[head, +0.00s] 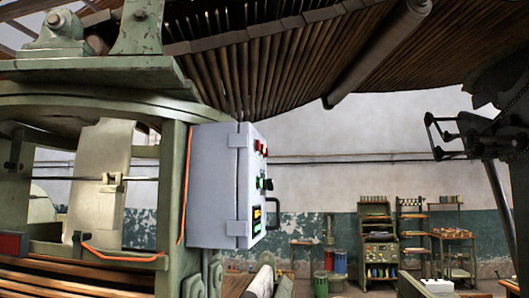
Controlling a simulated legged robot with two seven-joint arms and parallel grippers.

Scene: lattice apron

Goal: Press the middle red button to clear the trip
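A light grey control box (212,185) is fixed to the right side of a green machine frame and is seen at a steep angle. Its front face turns to the right. Red buttons (260,148) sit near the top of that face, seen almost edge-on. I cannot tell clearly which one is the middle one. Green and dark controls (264,183) sit below them, with orange and green lit parts (256,218) lower down. I make out neither of my grippers in this view.
A dark handle (274,212) sticks out from the box's right side. An orange cable (186,185) runs along the frame post. A slatted lattice (270,60) hangs overhead. Shelves (380,245) and drums (338,262) stand at the back wall. A dark metal bracket (445,140) juts in at right.

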